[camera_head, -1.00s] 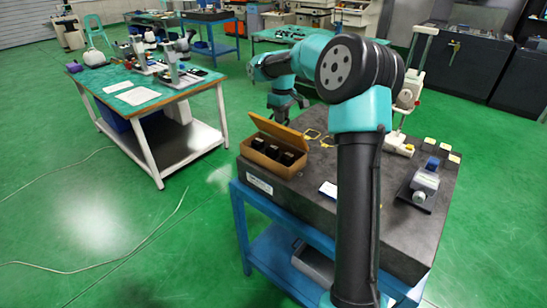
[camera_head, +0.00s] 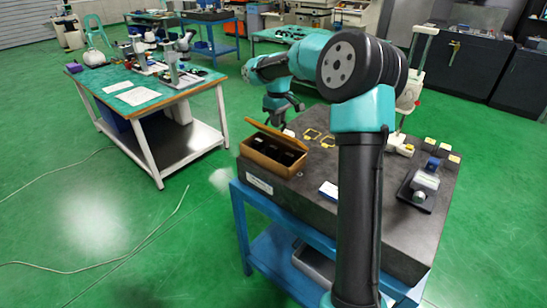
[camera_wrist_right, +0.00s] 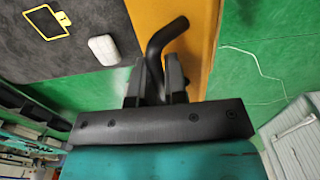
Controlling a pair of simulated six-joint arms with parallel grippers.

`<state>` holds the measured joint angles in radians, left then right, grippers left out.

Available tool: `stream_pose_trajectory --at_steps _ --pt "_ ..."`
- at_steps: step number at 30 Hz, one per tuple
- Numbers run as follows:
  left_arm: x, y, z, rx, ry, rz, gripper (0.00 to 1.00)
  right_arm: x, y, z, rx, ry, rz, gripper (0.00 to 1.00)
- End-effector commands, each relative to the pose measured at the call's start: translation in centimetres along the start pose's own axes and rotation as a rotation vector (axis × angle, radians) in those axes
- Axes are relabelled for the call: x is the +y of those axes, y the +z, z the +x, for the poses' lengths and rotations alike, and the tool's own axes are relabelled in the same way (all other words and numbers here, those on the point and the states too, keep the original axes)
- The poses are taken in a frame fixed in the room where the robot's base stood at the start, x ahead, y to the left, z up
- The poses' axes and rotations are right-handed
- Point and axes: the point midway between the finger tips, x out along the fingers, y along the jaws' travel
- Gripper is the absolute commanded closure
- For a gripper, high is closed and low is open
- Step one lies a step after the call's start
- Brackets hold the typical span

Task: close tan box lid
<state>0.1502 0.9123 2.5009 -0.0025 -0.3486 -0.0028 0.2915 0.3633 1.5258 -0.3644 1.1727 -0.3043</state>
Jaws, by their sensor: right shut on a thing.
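The tan box (camera_head: 262,160) stands near the left edge of the dark table top, with dark items inside. Its tan lid (camera_head: 276,135) is hinged partly open, tilted over the back side. My right gripper (camera_head: 279,118) is just behind the lid. In the right wrist view the lid is the broad orange-tan surface (camera_wrist_right: 200,40), and the fingers of my right gripper (camera_wrist_right: 156,82) are shut on a black bent bar (camera_wrist_right: 160,38) that lies over the lid. I cannot tell whether the bar is fixed to the lid. My left gripper is not in view.
Yellow-outlined frames (camera_head: 312,134) lie on the table (camera_head: 330,165) behind the box, with a white block (camera_wrist_right: 104,49) near the lid. A grey and blue device (camera_head: 422,185) stands at the right. My right arm crosses the middle of the view.

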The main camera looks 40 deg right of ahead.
Motion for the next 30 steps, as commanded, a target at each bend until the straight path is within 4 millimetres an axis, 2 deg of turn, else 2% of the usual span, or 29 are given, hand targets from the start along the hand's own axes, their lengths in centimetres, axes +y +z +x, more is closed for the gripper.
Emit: stream_pose_trajectory --at_steps 10,30 --pt "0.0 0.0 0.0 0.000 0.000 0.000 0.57 -1.5 0.0 0.5 -0.001 0.000 -0.002 0.98" --pt "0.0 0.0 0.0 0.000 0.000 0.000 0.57 -2.5 0.0 1.1 -0.001 0.000 -0.002 0.98"
